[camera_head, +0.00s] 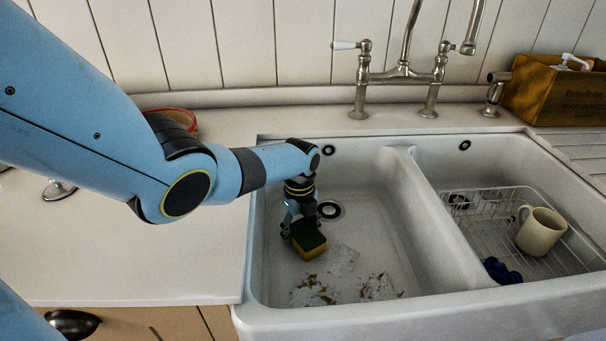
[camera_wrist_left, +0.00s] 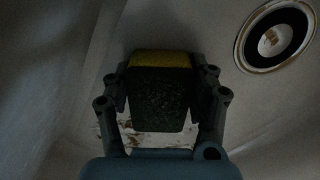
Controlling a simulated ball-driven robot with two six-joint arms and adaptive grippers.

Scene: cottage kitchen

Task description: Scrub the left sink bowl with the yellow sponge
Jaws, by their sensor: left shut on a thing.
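The yellow sponge (camera_head: 308,240) has a dark scouring side and is held in my left gripper (camera_head: 303,228) inside the left sink bowl (camera_head: 375,235). The left wrist view shows the sponge (camera_wrist_left: 160,95) between both fingers of the gripper (camera_wrist_left: 160,105). The sponge is low in the bowl, but I cannot tell whether it touches the floor. Brown and whitish dirt (camera_head: 345,287) lies on the bowl floor in front of the sponge. The drain (camera_head: 329,210) is just behind and to the right of it. My right gripper is not in view.
A divider (camera_head: 440,215) separates the bowls. The right bowl holds a wire rack (camera_head: 490,235), a cream mug (camera_head: 541,231) and a dark blue item (camera_head: 502,271). The tap (camera_head: 404,70) stands behind the sink. A wooden box (camera_head: 555,90) is at back right. The left counter (camera_head: 150,250) is mostly clear.

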